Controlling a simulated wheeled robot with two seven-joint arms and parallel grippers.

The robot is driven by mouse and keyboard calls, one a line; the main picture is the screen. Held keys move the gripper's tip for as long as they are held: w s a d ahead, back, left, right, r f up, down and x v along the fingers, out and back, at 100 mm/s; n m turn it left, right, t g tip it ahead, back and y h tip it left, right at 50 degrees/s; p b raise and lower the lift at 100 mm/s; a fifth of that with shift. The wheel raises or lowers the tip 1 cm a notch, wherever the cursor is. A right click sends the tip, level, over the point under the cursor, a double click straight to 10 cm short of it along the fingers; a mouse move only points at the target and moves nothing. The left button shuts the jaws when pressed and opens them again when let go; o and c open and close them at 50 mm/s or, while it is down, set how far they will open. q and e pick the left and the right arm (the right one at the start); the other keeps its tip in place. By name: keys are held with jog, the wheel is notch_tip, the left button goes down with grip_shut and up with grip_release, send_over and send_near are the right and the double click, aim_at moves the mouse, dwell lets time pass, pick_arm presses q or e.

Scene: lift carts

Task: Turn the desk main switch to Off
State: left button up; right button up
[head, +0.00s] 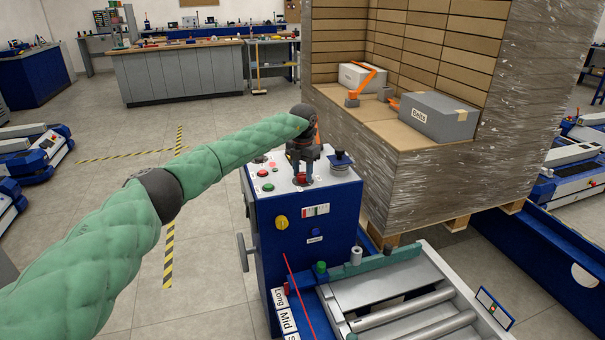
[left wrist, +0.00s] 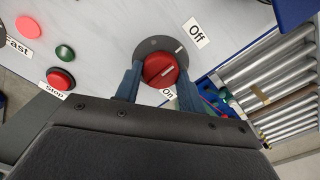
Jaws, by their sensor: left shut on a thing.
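The desk (head: 305,225) is a blue cabinet with a pale control top in the middle of the head view. The main switch is a red round knob (left wrist: 160,68) on a dark grey disc, large in the left wrist view; in the head view its red edge (head: 301,180) shows below my gripper. An "Off" label (left wrist: 196,33) lies to the knob's upper right and an "On" label (left wrist: 168,93) just below it. My left gripper (head: 303,168) points down from above, its two fingers shut on the knob's sides. My right gripper is out of view.
A red "Stop" button (left wrist: 61,79) and a green button (left wrist: 65,53) sit beside the switch. A dark blue-topped control (head: 340,160) stands on the desk's right. A roller conveyor (head: 410,300) and a wrapped pallet box (head: 430,190) lie right; open floor lies left.

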aim_at(303, 174)
pick_arm(q)
jog(key=shift+r, duration=0.1)
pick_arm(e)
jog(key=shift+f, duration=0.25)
pick_arm(q)
jog(key=o, duration=1)
jog(key=shift+r, duration=0.3)
notch_tip(303, 174, up, 6)
jog(key=shift+f+p, duration=0.25)
jog(key=shift+p, duration=0.7)
jog(key=shift+r, duration=0.75)
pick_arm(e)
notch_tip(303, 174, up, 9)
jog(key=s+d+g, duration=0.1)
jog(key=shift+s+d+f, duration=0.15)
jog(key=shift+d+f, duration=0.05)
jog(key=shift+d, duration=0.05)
pick_arm(q)
jog(key=shift+w, duration=0.1)
